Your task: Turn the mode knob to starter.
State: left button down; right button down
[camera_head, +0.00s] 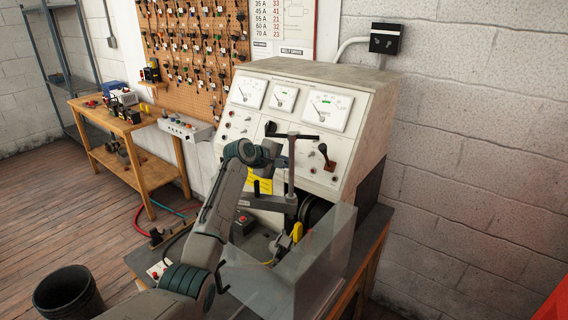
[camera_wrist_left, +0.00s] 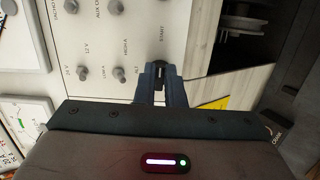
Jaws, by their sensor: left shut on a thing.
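The mode knob (camera_wrist_left: 160,71) is a small dark knob on the pale panel, between the labels ALT and START in the left wrist view. My left gripper (camera_wrist_left: 161,78) is shut on it, with one finger on each side. The fingers cover part of the knob, so where it points cannot be told. In the head view my left gripper (camera_head: 280,157) reaches the lower front of the test bench (camera_head: 300,164), and the knob is hidden there. My right gripper is not in view.
A grey post with a black-handled crossbar (camera_head: 292,136) stands just right of my left gripper. A clear guard (camera_head: 310,262) stands in front of the bench. Several other small knobs (camera_wrist_left: 118,73) and a yellow label (camera_wrist_left: 214,103) are near the fingers.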

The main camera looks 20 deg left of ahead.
pick_arm(q)
jog(key=c, duration=1.5)
grip_release()
jog(key=b+v, duration=0.4)
jog(key=v, duration=0.6)
jog(key=shift+s+a+r+b, duration=0.15)
jog(key=shift+s+a+b, duration=0.05)
jog(key=shift+s+b, duration=0.1)
